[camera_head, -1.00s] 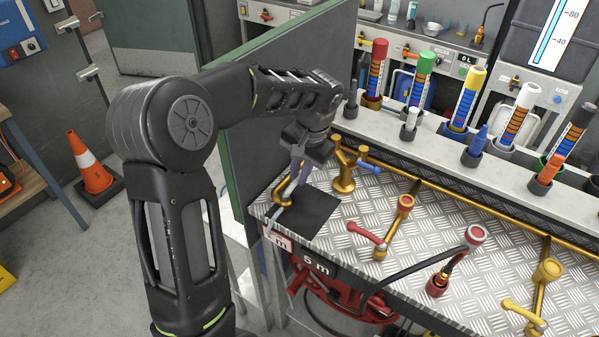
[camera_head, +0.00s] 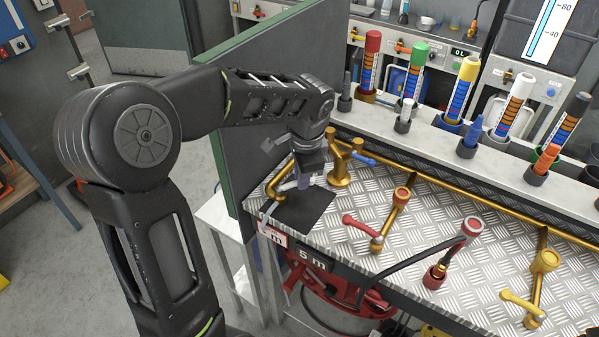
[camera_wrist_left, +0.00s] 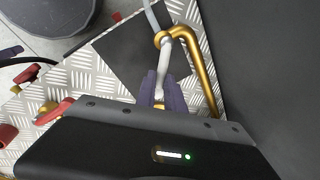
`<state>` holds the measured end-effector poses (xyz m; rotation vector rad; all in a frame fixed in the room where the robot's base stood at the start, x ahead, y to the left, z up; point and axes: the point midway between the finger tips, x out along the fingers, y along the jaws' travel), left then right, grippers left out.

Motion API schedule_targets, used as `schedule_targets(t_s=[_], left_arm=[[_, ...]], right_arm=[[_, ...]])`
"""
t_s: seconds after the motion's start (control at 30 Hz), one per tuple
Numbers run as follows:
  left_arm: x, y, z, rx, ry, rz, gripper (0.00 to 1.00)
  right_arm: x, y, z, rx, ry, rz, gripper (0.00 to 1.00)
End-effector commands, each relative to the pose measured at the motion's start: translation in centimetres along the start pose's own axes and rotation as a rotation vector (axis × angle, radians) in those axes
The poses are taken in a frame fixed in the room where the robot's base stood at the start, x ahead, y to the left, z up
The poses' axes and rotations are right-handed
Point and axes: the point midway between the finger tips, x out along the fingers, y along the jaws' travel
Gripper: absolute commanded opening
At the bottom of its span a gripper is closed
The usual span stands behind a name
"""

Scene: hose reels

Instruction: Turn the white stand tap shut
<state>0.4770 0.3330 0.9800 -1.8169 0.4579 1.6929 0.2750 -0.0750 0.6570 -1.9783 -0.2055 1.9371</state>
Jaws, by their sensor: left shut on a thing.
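The white stand tap shows in the wrist view as a white lever (camera_wrist_left: 166,60) beside a bent brass pipe (camera_wrist_left: 203,62). A pale hose (camera_wrist_left: 152,18) runs away at the top, by the brass ring. The purple-grey fingers of my left gripper (camera_wrist_left: 160,90) are shut on the white lever. In the head view my left gripper (camera_head: 304,178) is low over the dark square mat (camera_head: 305,212), beside the brass pipe (camera_head: 274,182) at the bench's left corner. The wrist hides part of the tap there. My right gripper is not in view.
A brass post with a blue lever (camera_head: 362,159) stands just right of my gripper. A red-lever tap (camera_head: 360,227) and a yellow-lever tap (camera_head: 522,305) are further right. A dark green panel (camera_head: 255,110) stands close on the left. Coloured tubes line the back ledge.

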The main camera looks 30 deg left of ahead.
Motion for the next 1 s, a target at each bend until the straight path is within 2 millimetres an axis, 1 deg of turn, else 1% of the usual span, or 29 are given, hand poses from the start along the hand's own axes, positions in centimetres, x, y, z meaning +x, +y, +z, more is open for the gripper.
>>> schedule_targets(t_s=[0.6,0.8,1.0], left_arm=[[-0.8,2.6,1.2,0.565,0.114,-0.001,0.0],[-0.8,3.2,1.7,0.714,0.144,-0.001,0.0],[-0.8,3.5,2.0,0.811,0.162,-0.001,0.0]], right_arm=[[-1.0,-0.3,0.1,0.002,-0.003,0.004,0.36],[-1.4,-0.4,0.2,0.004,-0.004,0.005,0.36],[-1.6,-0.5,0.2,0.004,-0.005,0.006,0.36]])
